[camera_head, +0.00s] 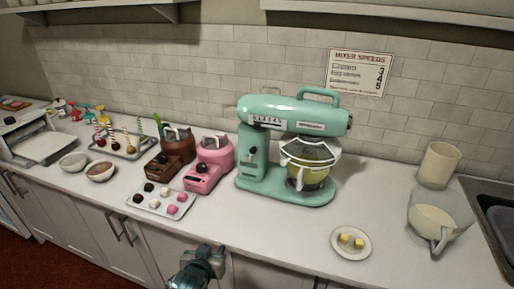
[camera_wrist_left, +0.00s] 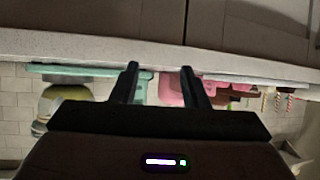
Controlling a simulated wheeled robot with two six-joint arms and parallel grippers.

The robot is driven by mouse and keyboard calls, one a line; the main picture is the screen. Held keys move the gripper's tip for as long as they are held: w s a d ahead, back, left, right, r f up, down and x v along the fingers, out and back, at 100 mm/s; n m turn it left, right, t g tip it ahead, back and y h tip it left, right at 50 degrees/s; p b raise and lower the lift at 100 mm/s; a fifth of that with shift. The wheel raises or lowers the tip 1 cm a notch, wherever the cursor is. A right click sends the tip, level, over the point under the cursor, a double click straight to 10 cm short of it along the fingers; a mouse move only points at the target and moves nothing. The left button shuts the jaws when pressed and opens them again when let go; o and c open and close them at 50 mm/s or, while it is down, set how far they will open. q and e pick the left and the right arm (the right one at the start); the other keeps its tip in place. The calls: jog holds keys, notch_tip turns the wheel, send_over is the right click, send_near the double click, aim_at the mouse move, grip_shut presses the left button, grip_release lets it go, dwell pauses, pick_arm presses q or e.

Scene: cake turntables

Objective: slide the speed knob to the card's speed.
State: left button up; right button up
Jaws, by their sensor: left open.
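The teal stand mixer (camera_head: 290,125) stands on the counter right of centre. A pale numbered speed scale (camera_head: 263,119) runs along the side of its head; the knob's exact setting is too small to read. A small dark control (camera_head: 252,154) shows on its column. The "Mixer Speeds" card (camera_head: 360,72) hangs on the tiled wall behind, with several text lines and numbers at its right. My left gripper (camera_head: 204,254) is at the counter's front edge, low and well apart from the mixer. In the left wrist view its two fingers (camera_wrist_left: 160,70) are spread with nothing between them.
A pink machine (camera_head: 210,160) and a brown one (camera_head: 172,150) stand left of the mixer. A tray of sweets (camera_head: 161,201) lies before them. A plate with yellow cubes (camera_head: 351,243) and a clear jug (camera_head: 440,220) are at right. The front counter between tray and plate is clear.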

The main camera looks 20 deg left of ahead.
pick_arm(q)
notch_tip(320, 180, up, 3)
jog(key=n+t, duration=0.1)
jog(key=t, duration=1)
send_near(257, 128)
jog(key=shift+h, duration=0.4)
jog(key=x, duration=0.9)
jog(key=shift+w+a+f, duration=0.15)
jog(key=shift+w+a, duration=0.15)
jog(key=shift+w, duration=0.15)
jog(key=shift+c, duration=0.4)
